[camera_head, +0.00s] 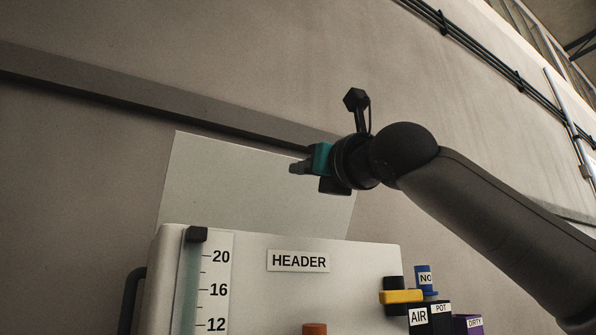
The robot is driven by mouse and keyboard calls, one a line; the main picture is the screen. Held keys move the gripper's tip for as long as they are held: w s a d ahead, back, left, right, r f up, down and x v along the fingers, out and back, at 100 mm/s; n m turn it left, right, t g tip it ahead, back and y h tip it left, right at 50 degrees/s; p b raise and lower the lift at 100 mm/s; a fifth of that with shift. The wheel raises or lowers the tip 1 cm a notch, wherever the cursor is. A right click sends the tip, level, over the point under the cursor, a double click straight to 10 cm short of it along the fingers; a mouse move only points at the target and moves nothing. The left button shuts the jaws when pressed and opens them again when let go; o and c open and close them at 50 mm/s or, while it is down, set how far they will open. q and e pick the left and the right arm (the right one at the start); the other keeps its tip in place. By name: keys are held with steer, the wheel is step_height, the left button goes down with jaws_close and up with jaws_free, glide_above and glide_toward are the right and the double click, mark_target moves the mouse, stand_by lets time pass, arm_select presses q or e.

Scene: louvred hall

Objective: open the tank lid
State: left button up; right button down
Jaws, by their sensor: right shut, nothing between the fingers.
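The tank (350,270) is a white box with a HEADER label and a level scale on its front. A pale flat panel (235,185), which looks like the tank lid, stands raised and tilted up behind the tank's top edge. My right gripper (297,168) comes in from the right and is shut and empty. It overlaps the upper right part of the panel in the picture; I cannot tell whether it touches it. The inside of the tank is hidden. My left gripper is not in view.
A dark handle (130,300) is on the tank's left side. A yellow-handled valve (401,296), a blue NO piece (425,279), and AIR (418,318), POT (440,309) and DIRTY (474,322) labelled items stand at the lower right. A wall with a ledge (130,92) is behind.

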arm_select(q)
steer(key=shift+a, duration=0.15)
arm_select(e)
steer(key=shift+w+a, duration=0.15)
steer(key=shift+a, duration=0.1)
steer(key=shift+a, duration=0.1)
stand_by(0.4)
